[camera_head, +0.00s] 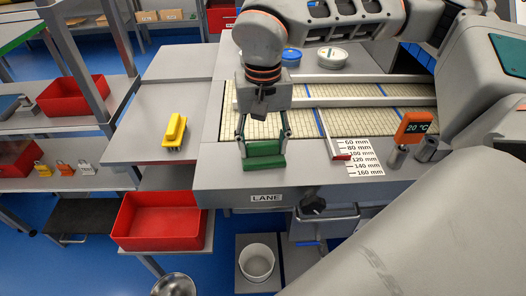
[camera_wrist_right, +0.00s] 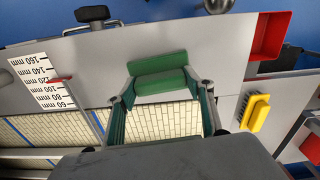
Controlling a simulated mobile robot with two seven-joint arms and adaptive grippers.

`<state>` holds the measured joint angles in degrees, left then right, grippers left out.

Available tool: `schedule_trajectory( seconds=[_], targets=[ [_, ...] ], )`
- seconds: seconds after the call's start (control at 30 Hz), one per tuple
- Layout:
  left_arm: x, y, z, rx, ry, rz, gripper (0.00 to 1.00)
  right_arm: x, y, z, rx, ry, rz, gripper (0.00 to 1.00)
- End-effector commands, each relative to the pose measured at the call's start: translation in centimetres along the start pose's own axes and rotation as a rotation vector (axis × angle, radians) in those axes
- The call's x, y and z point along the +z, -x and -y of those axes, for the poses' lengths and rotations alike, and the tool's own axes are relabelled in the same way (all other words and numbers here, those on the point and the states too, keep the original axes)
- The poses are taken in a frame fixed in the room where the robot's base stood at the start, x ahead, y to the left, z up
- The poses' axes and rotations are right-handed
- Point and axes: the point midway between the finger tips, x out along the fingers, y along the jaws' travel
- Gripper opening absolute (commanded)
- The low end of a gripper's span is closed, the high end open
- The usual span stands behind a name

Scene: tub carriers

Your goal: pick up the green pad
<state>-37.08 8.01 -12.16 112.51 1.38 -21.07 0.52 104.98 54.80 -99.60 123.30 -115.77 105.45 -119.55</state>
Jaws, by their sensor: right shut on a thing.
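The green pad (camera_head: 264,162) is a small block with a raised grip, at the front edge of the lane table, above the LANE label. It also shows in the right wrist view (camera_wrist_right: 162,80). My right gripper (camera_head: 263,143) reaches down from above, its two fingers at the two ends of the pad's grip, shut on it. In the wrist view the fingers (camera_wrist_right: 165,95) come to the pad from both sides. I cannot tell whether the pad touches the table. My left gripper is not in view.
The lane (camera_head: 300,122) lies behind the pad, with rails and a printed mm scale (camera_head: 362,158). An orange 20 °C display (camera_head: 414,127) stands right. A yellow brush (camera_head: 174,130) lies on the left side table. A red bin (camera_head: 160,245) and white bucket (camera_head: 257,262) are below.

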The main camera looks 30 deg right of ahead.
Motion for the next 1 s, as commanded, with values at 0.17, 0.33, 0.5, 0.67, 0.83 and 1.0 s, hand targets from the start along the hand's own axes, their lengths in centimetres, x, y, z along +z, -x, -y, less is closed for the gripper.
schedule_trajectory(
  seconds=[0.17, 0.33, 0.5, 0.67, 0.83, 1.0],
  targets=[
    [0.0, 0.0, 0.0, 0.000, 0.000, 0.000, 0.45, 0.0, 0.2, 0.0, 0.000, 0.000, -0.001, 0.30],
    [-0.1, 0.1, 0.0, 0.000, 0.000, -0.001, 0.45, -0.1, 1.4, 0.0, -0.001, -0.002, -0.003, 0.30],
    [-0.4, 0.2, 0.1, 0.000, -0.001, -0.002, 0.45, -0.1, 4.3, 0.1, -0.003, -0.002, -0.006, 0.30],
    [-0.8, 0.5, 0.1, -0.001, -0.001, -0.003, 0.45, -0.1, 8.6, 0.1, -0.004, -0.001, -0.007, 0.30],
    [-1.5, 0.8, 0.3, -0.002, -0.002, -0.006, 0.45, -0.1, 13.4, 0.1, -0.003, -0.001, -0.006, 0.30],
    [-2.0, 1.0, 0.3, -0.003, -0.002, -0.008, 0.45, -0.1, 17.0, 0.1, -0.002, 0.000, -0.004, 0.30]
  ],
)
